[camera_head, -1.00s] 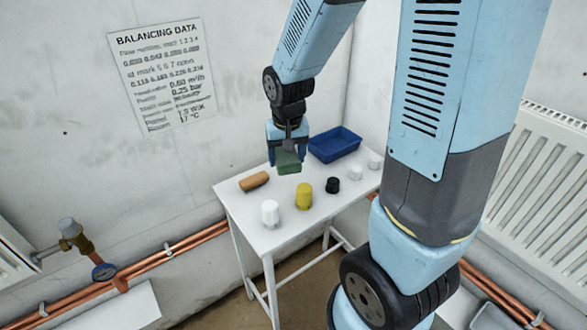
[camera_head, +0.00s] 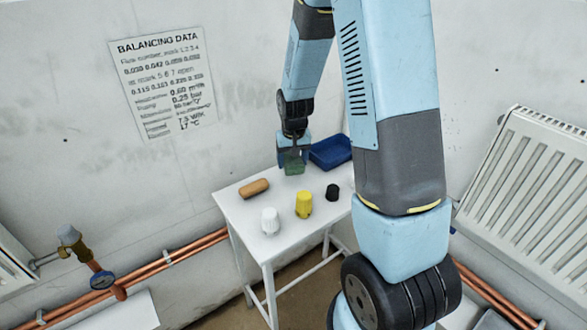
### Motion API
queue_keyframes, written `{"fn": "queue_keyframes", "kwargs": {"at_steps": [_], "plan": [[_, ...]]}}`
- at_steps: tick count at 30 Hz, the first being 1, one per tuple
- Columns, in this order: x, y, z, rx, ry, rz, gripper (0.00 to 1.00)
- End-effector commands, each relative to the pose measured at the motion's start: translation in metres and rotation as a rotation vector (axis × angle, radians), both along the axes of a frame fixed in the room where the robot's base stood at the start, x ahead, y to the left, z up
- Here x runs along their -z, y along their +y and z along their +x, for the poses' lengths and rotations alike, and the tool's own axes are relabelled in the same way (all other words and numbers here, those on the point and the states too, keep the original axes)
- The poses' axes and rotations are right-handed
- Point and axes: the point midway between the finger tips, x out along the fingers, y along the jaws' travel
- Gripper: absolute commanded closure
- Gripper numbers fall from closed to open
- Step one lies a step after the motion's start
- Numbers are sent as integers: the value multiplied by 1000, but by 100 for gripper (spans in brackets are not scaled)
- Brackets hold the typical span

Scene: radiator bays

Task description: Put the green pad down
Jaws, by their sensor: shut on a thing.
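The green pad (camera_head: 294,167) is at the back of the white table (camera_head: 240,205), just left of the blue tray. My gripper (camera_head: 293,155) is above it and shut on it, pointing down. The pad is at or close to the table top; I cannot tell whether it touches. My gripper's fingertips are small and partly hidden in this view.
A wooden cylinder (camera_head: 254,188), a white knob (camera_head: 270,220), a yellow knob (camera_head: 303,204) and a black knob (camera_head: 333,192) stand or lie on the table. The blue tray (camera_head: 331,152) is at the back right. My arm hides the table's right end.

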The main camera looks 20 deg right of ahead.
Motion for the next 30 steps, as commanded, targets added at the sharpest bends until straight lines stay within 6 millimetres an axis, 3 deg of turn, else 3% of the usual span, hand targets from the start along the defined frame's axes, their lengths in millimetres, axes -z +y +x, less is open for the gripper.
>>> {"fn": "queue_keyframes", "kwargs": {"at_steps": [10, 18, 27, 28, 30], "plan": [[17, -6, 12, 1, 1, 0, 65], [46, -5, 12, -1, 1, 0, 65], [47, -5, 12, -1, 0, 0, 65], [48, -5, 12, -1, 0, 0, 30], [47, -5, 12, -1, 0, 0, 23]]}}
